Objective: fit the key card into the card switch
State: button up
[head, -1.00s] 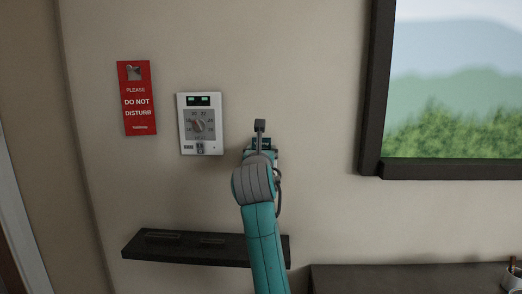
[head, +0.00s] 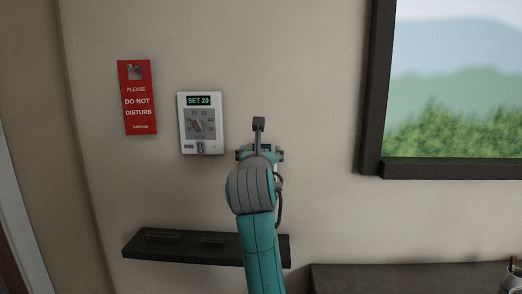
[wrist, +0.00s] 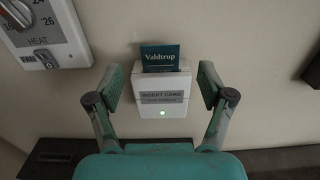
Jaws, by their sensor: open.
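The key card (wrist: 160,56) is dark green with "Valdtrup" on it. It stands upright in the top of the white card switch (wrist: 161,104), which is marked "INSERT CARD" and shows a lit green light. My gripper (wrist: 160,84) is open, with one finger on each side of the card and switch and gaps between. In the head view my gripper (head: 260,154) is in front of the wall, right of the thermostat, and my arm hides most of the switch and card.
A thermostat (head: 200,124) reading "SET 20" is on the wall to the left, also at upper left in the wrist view (wrist: 42,30). A red door sign (head: 137,98) hangs farther left. A dark shelf (head: 190,247) is below. A framed picture (head: 370,120) is at right.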

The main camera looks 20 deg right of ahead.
jog(key=v, duration=0.6)
jog(key=shift+s, duration=0.4)
jog(key=shift+a, duration=0.15)
